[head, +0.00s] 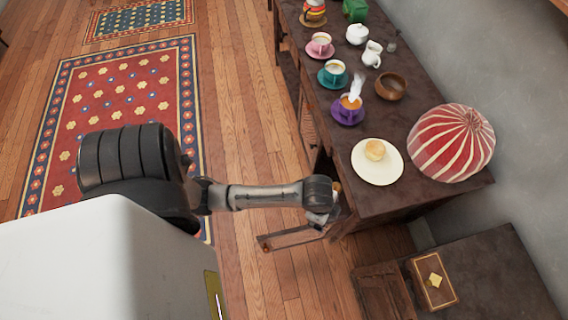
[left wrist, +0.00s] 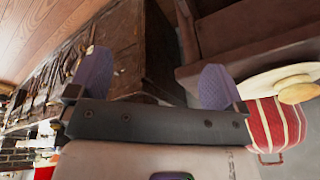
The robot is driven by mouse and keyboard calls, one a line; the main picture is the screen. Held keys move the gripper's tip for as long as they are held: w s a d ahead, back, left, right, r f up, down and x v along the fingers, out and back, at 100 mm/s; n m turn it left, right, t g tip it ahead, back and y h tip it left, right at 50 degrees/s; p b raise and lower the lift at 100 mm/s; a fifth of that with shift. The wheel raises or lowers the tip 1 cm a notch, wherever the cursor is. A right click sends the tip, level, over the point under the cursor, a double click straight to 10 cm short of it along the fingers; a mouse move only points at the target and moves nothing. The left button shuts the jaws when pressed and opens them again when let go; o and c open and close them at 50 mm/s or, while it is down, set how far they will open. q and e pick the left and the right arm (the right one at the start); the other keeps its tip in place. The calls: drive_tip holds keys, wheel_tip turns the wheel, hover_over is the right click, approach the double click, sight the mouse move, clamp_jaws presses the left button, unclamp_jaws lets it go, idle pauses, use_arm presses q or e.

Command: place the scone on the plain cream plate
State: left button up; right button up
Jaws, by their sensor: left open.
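The golden round scone (head: 374,150) sits on the plain cream plate (head: 372,176) near the front end of the dark sideboard. In the left wrist view the scone (left wrist: 298,93) and the plate (left wrist: 262,86) show at the right edge, in a steeply turned picture. My left gripper (head: 322,218) is beside the sideboard's front end, apart from the plate and scone; its fingers are hard to make out in the head view. In the left wrist view its purple-grey fingertips (left wrist: 157,78) are wide apart with nothing between them. My right gripper is not in view.
A red-and-white striped dome (head: 451,143) stands right of the plate. Behind are a wooden bowl (head: 390,86), a purple cup (head: 350,104), a teal cup (head: 334,72), a pink cup (head: 320,44) and white pots. A lower dark surface holds a box (head: 433,282).

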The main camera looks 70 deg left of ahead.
use_arm(q)
drive_tip(key=s+r+n+t, duration=0.1)
drive_tip(key=s+r+n, duration=0.3)
drive_tip(key=s+n, duration=0.3)
drive_tip(key=s, duration=0.5)
drive_tip(key=shift+s+a+y, duration=0.2)
drive_tip(key=shift+a+y, duration=0.05)
drive_tip(key=shift+y, duration=0.15)
drive_tip(key=shift+d+r, duration=0.1)
